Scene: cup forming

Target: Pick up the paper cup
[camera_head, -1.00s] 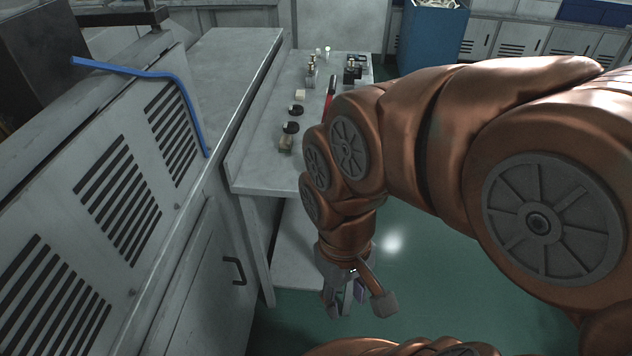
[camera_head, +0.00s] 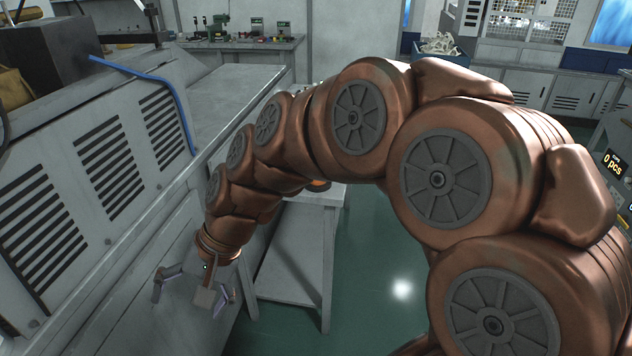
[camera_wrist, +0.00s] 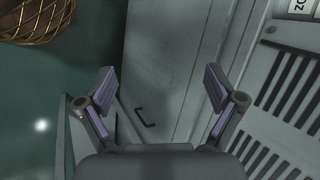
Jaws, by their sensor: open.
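I see no paper cup in either view. My gripper (camera_head: 192,294) is open and empty at the lower left of the head view, with its fingers spread apart. It hangs in front of the grey machine cabinet (camera_head: 90,240), low beside its side. In the wrist view my gripper (camera_wrist: 160,84) shows both purple-lined fingers wide apart. Nothing is between them but the cabinet's grey door with a dark handle (camera_wrist: 145,118) behind. My arm hides most of the small table's top.
The small grey table (camera_head: 312,250) with a lower shelf stands behind my arm. A blue bin (camera_head: 405,47) holds crumpled white pieces at the back. A workbench (camera_head: 200,44) with small items is at the far left. Green floor (camera_head: 375,290) is clear to the right of the table.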

